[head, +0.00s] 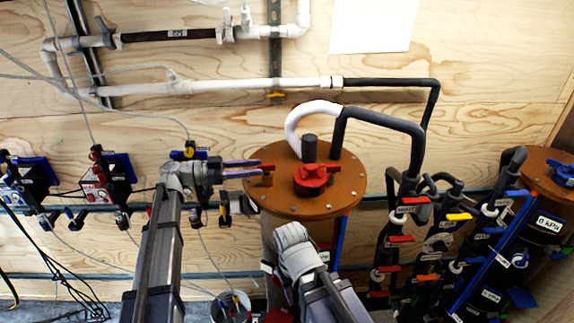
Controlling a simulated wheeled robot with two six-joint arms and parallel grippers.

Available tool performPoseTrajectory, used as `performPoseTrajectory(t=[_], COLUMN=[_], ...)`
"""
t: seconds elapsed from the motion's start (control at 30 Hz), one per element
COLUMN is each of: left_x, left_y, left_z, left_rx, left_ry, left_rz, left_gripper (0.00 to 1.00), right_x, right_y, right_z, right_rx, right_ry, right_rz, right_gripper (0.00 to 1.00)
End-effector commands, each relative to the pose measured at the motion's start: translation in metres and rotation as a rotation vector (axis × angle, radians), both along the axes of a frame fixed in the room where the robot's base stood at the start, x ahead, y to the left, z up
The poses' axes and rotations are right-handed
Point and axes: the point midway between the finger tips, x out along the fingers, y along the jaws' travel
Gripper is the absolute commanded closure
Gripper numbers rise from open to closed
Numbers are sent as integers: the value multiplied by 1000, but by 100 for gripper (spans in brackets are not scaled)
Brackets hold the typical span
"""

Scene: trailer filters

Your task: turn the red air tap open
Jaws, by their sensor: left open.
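A tank has a round brown lid (300,205). A small red tap handle (263,169) sits at the lid's left edge. A larger red knob (313,179) stands on the middle of the lid; I cannot tell for sure which is the air tap. My left gripper (258,168) is open, its fingers pointing right at the small red handle. The fingertips are very close to it; I cannot tell whether they touch. My right arm reaches up in front of the tank, below the lid; its gripper's fingers do not show.
Dark pipes and several valves with red, yellow and orange handles (400,238) crowd the right side. A white and black hose (378,118) arches over the lid. Clamped devices (103,180) hang on a rail at left. A bucket (231,306) stands below.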

Motion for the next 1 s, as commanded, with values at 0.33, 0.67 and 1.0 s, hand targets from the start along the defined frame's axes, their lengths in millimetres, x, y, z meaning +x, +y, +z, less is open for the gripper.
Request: performPoseTrajectory(t=[0.33, 0.67, 1.0], left_x=[2, 6, 7], left_y=[-28, -71, -78], left_z=[0, 0, 0], left_rx=[0, 0, 0], left_ry=[0, 0, 0], left_rz=[-3, -2, 1], left_gripper=[55, 55, 55], right_x=[0, 0, 0], right_y=[0, 0, 0], right_z=[0, 0, 0], right_rx=[0, 0, 0], right_ry=[0, 0, 0], right_rz=[0, 0, 0], right_gripper=[50, 50, 50])
